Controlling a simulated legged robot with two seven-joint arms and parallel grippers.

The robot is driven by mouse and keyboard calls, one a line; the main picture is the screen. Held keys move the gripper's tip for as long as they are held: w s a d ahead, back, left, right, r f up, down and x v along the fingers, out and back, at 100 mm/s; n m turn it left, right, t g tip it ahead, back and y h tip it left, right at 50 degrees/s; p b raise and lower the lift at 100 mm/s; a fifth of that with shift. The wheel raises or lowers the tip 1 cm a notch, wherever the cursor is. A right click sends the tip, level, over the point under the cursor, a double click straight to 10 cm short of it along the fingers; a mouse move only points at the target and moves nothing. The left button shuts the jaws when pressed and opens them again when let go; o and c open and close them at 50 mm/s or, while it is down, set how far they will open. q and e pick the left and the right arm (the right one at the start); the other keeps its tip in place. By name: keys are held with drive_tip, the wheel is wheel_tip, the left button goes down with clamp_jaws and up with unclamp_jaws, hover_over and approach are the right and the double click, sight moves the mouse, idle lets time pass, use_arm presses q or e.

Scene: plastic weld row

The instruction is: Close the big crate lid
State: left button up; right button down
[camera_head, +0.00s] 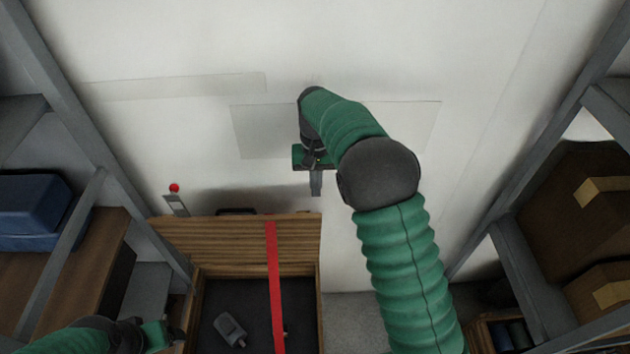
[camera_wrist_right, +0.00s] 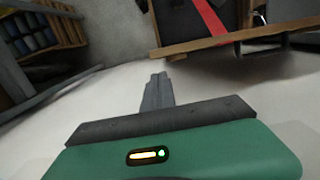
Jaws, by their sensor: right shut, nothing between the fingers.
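The big crate (camera_head: 312,310) is wooden with a dark inside and stands low at the bottom centre-left of the head view. Its wooden lid (camera_head: 200,240) stands raised along the back edge, with a red strap (camera_head: 270,245) running down over it into the crate. The lid's edge (camera_wrist_right: 235,36) also shows at the top of the right wrist view. My right gripper (camera_head: 316,190) is shut and empty, pointing down just above and right of the lid's top right corner, apart from it. My left gripper (camera_head: 175,335) is at the bottom left beside the crate's left wall; its fingers are unclear.
A grey handheld device (camera_head: 230,329) lies inside the crate. Shelf racks flank both sides, with a blue case (camera_head: 35,205) left and cardboard boxes (camera_head: 580,210) right. A small crate of dark rolls (camera_head: 503,335) stands low right. A pale wall is behind.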

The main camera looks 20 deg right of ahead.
wheel_tip(320, 180, down, 8)
drive_tip(key=shift+s+d, duration=0.15)
drive_tip(key=shift+s, duration=0.1)
